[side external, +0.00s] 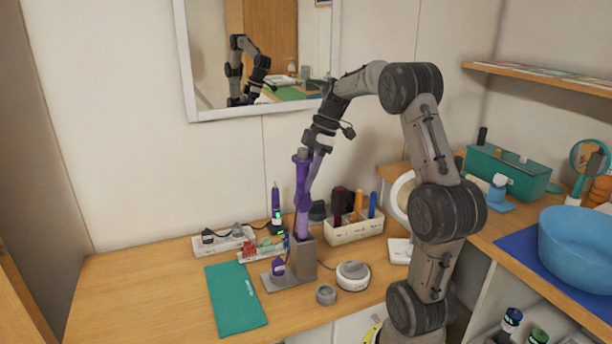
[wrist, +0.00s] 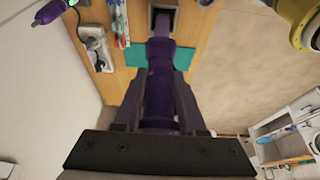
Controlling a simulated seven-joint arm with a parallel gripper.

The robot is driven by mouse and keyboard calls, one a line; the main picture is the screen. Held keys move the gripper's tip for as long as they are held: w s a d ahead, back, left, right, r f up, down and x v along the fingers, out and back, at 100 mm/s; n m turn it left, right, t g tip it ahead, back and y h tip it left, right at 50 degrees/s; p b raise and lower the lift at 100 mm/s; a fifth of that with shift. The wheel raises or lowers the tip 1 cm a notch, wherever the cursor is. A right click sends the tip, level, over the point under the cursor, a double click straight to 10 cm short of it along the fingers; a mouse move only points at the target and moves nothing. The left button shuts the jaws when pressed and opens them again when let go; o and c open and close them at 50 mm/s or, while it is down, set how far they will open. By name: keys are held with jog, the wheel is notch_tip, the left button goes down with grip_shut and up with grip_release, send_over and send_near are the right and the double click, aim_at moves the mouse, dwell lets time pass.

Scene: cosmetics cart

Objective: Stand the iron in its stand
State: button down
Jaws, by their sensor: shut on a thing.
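The purple iron (side external: 301,170) is upright, its lower end at the top of the grey stand (side external: 304,262) on the table. In the side view that end seems to be in the stand's mouth, but how deep is hidden. My gripper (side external: 305,200) reaches down from the upper right and is shut on the iron. In the wrist view the iron (wrist: 158,88) lies between the fingers of my gripper (wrist: 158,78). It points at the stand (wrist: 163,14) at the top edge, where the two overlap.
A teal mat (side external: 236,298) lies left of the stand. A power strip (side external: 223,241) and a purple pen-like tool (side external: 276,205) are behind. A white holder with brushes (side external: 355,230), a round white device (side external: 353,275) and a small grey cup (side external: 326,294) are close on the right.

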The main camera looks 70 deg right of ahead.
aim_at(306, 215)
jog(key=shift+f, duration=5.6)
jog(key=shift+c, duration=2)
grip_release()
jog(key=shift+f, duration=0.1)
jog(key=v, duration=1.4)
jog(key=shift+w+a, duration=0.1)
